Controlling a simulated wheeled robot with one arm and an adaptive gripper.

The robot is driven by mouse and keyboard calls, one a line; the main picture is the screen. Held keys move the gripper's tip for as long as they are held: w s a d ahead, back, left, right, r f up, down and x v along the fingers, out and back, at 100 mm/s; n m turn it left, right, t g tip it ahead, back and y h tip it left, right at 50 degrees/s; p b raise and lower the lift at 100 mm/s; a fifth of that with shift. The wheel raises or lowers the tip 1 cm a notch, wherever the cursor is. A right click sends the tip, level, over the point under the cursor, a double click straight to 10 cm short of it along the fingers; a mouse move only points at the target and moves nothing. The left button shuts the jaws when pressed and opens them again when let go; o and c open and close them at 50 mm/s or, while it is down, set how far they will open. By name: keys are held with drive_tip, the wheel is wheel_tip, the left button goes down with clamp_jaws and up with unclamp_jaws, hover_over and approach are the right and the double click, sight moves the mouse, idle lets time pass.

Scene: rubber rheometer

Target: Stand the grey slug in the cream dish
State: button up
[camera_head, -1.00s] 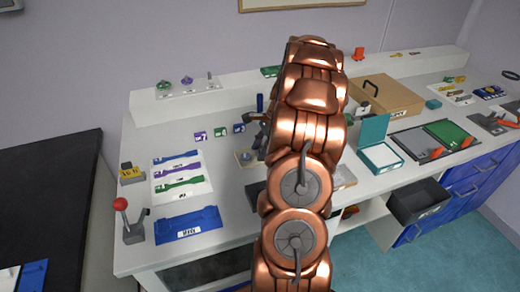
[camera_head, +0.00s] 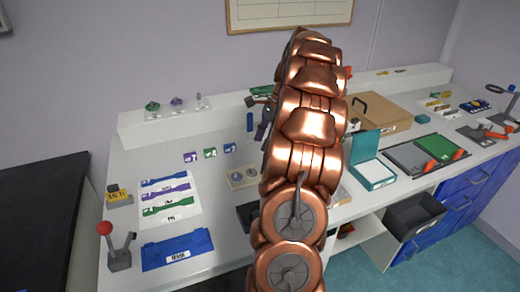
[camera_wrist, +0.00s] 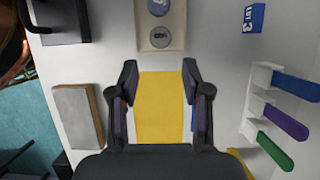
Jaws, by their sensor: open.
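A small grey piece (camera_head: 198,97), which may be the grey slug, shows on the back ledge beside purple and green pieces; it is too small to be sure. A cream dish (camera_head: 234,184) holding two round grey discs lies on the bench, partly behind my arm. It also shows at the top of the wrist view (camera_wrist: 144,42). My gripper (camera_wrist: 159,75) is open, with nothing gripped between its fingers. A yellow surface (camera_wrist: 160,110) shows beyond and between them. In the head view my gripper is small and partly covered by my arm.
In the wrist view, a white rack (camera_wrist: 258,100) with blue, purple and green handles stands at right, and a grey block (camera_wrist: 77,115) lies at left. On the bench are a red-knobbed lever (camera_head: 105,229), a blue tray (camera_head: 178,249), an open teal box (camera_head: 373,174) and a cardboard box (camera_head: 380,112).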

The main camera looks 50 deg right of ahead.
drive_tip(key=shift+s+d+r, duration=0.1)
drive_tip(key=shift+r, duration=0.2)
drive_tip(key=s+a+r+n+g+h, duration=0.15)
drive_tip(key=a+n, duration=0.45)
drive_tip(key=a, duration=0.8)
drive_tip(key=s+a+r+n+g+y, duration=0.15)
drive_tip(key=a+n, duration=0.45)
drive_tip(key=a, duration=0.8)
drive_tip(key=s+a+f+n+h, duration=0.2)
drive_tip(key=s+a+n, duration=0.4)
drive_tip(key=s, duration=0.3)
drive_tip(key=s+a+f+n+g+h, duration=0.1)
drive_tip(key=s+a+f+n+h, duration=0.1)
drive_tip(key=s+a+n, duration=0.3)
drive_tip(key=s+a+f, duration=0.1)
drive_tip(key=s, duration=0.3)
drive_tip(key=shift+s+n, duration=0.25)
drive_tip(key=shift+n, duration=0.15)
drive_tip(key=shift+f, duration=0.1)
